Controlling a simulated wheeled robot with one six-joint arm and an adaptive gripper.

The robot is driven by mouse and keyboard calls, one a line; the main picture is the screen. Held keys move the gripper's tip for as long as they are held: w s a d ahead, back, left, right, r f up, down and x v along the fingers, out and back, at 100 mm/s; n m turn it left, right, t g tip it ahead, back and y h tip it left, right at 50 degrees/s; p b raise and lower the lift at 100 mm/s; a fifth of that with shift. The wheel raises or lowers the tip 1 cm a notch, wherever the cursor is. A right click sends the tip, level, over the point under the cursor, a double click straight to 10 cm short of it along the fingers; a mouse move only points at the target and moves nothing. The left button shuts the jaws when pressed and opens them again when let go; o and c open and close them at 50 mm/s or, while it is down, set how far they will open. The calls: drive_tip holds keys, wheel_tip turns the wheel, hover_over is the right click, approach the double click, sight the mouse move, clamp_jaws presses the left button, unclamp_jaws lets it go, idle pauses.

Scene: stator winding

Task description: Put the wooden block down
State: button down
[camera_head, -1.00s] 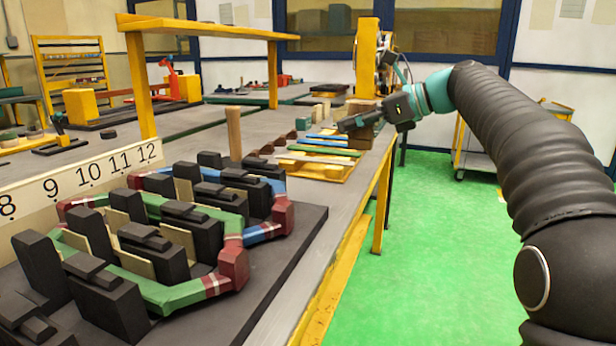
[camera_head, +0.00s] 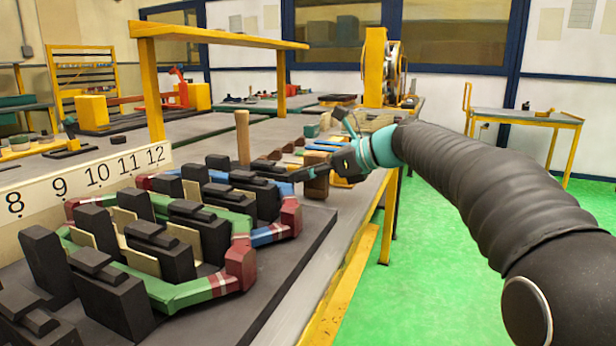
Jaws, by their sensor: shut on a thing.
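My gripper (camera_head: 312,171) is at the end of the black-sleeved arm with the teal wrist, over the right part of the long grey workbench (camera_head: 343,219). It is shut on a brown wooden block (camera_head: 316,187), which shows below the dark fingers near the bench's right edge. I cannot tell whether the block touches the bench top. The finger contact is small and partly hidden.
Left of the block, an upright wooden peg (camera_head: 242,140) and dark pieces stand close by. Bare bench lies in front of the block. A yellow trolley (camera_head: 525,117) stands at right.

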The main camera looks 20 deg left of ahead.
drive_tip(key=shift+f, duration=0.2)
drive_tip(key=c, duration=0.9)
unclamp_jaws()
drive_tip(key=shift+d+r, duration=0.15)
drive_tip(key=w+v, duration=0.1)
drive_tip(key=v, duration=1.1)
drive_tip(key=s+d+f+n+t+h, duration=0.1)
drive_tip(key=s+d+f+n+h, duration=0.3)
drive_tip(key=s+d+f+n, duration=0.2)
drive_tip(key=s+d+f+n+t+h, duration=0.2)
drive_tip(key=s+d+f+n+h, duration=0.3)
drive_tip(key=s+d+f, duration=0.6)
drive_tip(key=s+d+f+n+t+h, duration=0.1)
drive_tip(key=s+d+f+n+h, duration=0.3)
drive_tip(key=s+d+f+n, duration=0.4)
drive_tip(key=shift+s+d+f+p, duration=0.1)
drive_tip(key=shift+s+d, duration=0.1)
drive_tip(key=shift+s, duration=0.75)
drive_tip(key=shift+s+d+f+p, duration=0.1)
drive_tip(key=shift+s+d, duration=0.15)
drive_tip(key=shift+s, duration=0.7)
drive_tip(key=shift+s+d+f+p, duration=0.1)
drive_tip(key=shift+s+d, duration=0.1)
drive_tip(key=shift+s, duration=0.75)
drive_tip(key=shift+r, duration=0.1)
